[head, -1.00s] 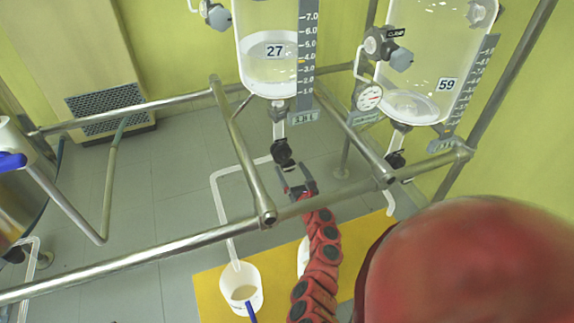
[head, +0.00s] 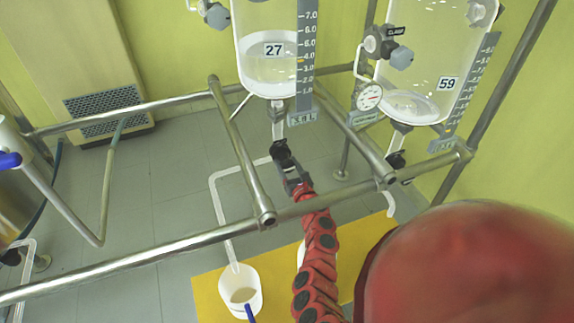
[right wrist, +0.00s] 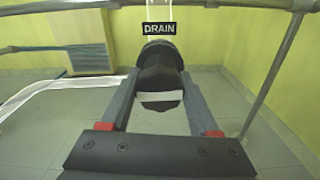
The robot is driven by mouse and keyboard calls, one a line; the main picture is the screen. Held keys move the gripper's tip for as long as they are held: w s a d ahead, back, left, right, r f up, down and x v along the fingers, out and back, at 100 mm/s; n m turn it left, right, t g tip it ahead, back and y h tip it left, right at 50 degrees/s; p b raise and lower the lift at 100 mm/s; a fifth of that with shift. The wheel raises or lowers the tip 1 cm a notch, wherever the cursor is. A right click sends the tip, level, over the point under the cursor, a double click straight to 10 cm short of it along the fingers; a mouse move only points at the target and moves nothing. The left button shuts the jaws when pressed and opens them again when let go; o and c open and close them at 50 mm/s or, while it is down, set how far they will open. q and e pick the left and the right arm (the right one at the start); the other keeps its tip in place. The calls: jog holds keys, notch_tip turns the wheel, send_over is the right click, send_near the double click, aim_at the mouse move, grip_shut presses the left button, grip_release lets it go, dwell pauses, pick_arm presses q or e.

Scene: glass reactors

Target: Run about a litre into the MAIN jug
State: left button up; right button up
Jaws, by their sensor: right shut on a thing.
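The glass vessel marked 27 (head: 265,75) hangs at top centre in the head view, with clear liquid in its lower part and a scale (head: 306,50) beside it. Below it is a black drain valve (head: 281,151), with a white tube (head: 217,200) running down to a white jug (head: 240,291). The jug holds some beige liquid; no name on it is readable. My right gripper (head: 291,172) is shut on the valve's black handle (right wrist: 160,80), under a DRAIN label (right wrist: 158,28) in the right wrist view. My left gripper is not in view.
A second vessel marked 59 (head: 425,60) hangs at right, with a gauge (head: 368,97) and its own drain valve (head: 396,160). Steel rails (head: 150,252) cross in front of the vessels. The jug stands on a yellow mat (head: 210,300); another white container is mostly hidden behind my right arm.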

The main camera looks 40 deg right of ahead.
jog(key=shift+f+n, duration=0.1)
jog(key=shift+n, duration=0.3)
jog(key=n+b, duration=0.3)
jog(key=n, duration=0.1)
jog(key=shift+f+n, duration=0.1)
jog(key=shift+n, duration=0.2)
jog(key=n+b, duration=0.3)
jog(key=n, duration=0.3)
jog(key=shift+b, duration=0.3)
jog(key=n+b, duration=0.3)
jog(key=n, duration=0.3)
jog(key=shift+a+f+n, duration=0.1)
jog(key=shift+n, duration=0.2)
jog(key=shift+n+b, duration=1.15)
jog(key=shift+n, duration=0.95)
jog(key=o, duration=1.4)
jog(key=shift+r, duration=0.2)
